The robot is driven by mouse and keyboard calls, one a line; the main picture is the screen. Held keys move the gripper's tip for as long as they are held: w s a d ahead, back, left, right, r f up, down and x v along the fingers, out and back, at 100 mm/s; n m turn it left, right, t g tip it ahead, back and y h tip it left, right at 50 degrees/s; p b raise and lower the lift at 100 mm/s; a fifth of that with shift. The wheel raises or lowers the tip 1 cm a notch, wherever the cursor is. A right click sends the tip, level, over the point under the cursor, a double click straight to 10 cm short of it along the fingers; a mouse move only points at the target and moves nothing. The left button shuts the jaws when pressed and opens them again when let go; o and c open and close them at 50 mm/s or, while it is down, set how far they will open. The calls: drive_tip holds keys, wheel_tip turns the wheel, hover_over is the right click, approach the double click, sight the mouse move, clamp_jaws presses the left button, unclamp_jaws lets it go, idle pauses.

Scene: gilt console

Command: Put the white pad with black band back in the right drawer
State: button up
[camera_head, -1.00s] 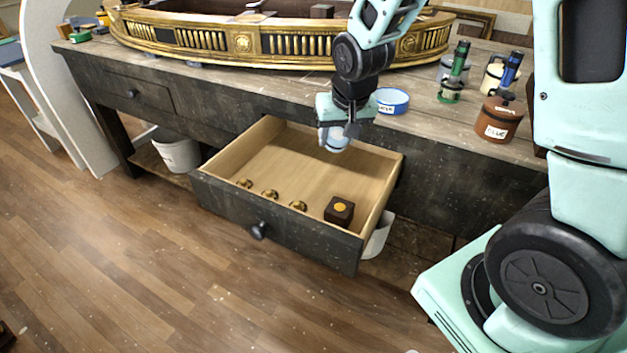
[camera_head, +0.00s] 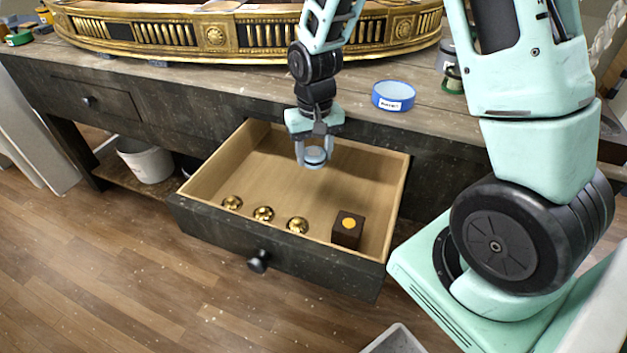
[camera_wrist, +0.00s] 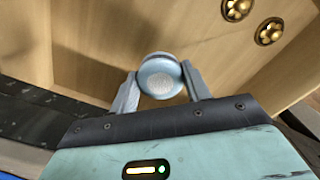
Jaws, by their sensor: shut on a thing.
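A round pale bluish-white pad (camera_wrist: 160,76) with a whitish centre sits between the two fingers of my gripper (camera_wrist: 161,86). In the head view my gripper (camera_head: 314,158) is shut on this pad (camera_head: 315,156) and hangs over the back part of the open right drawer (camera_head: 262,172). The pad appears to be above the drawer's wooden floor; the exact gap is hard to tell.
In the drawer, three gold knobs (camera_head: 263,213) line the front and a dark block with an orange spot (camera_head: 347,230) stands at front right. The drawer's middle is clear. A blue tape roll (camera_head: 393,95) and gilt piece (camera_head: 215,35) are on the bench.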

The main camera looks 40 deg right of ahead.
sight(314, 152)
wheel_tip(314, 152, down, 8)
drive_tip(key=shift+f+b, duration=0.2)
drive_tip(key=shift+b, duration=0.25)
drive_tip(key=o, duration=0.9)
drive_tip(key=shift+r, duration=0.1)
wheel_tip(314, 152, up, 12)
drive_tip(key=shift+f+p, duration=0.2)
drive_tip(key=shift+p, duration=0.6)
drive_tip(key=s+a+r+n, duration=0.55)
drive_tip(key=s+a, duration=0.35)
drive_tip(key=a, duration=0.4)
drive_tip(key=s+a+r+n, duration=0.1)
drive_tip(key=s, duration=0.3)
drive_tip(key=s+a+r+n, duration=0.1)
drive_tip(key=s+a+n, duration=0.1)
drive_tip(key=s, duration=0.2)
drive_tip(key=s+a+r+n, duration=0.1)
drive_tip(key=s+a+n, duration=0.1)
drive_tip(key=s, duration=0.2)
drive_tip(key=shift+s+a+r+n+y, duration=0.15)
drive_tip(key=shift+s+a+n+y, duration=0.1)
drive_tip(key=shift+s+y, duration=0.1)
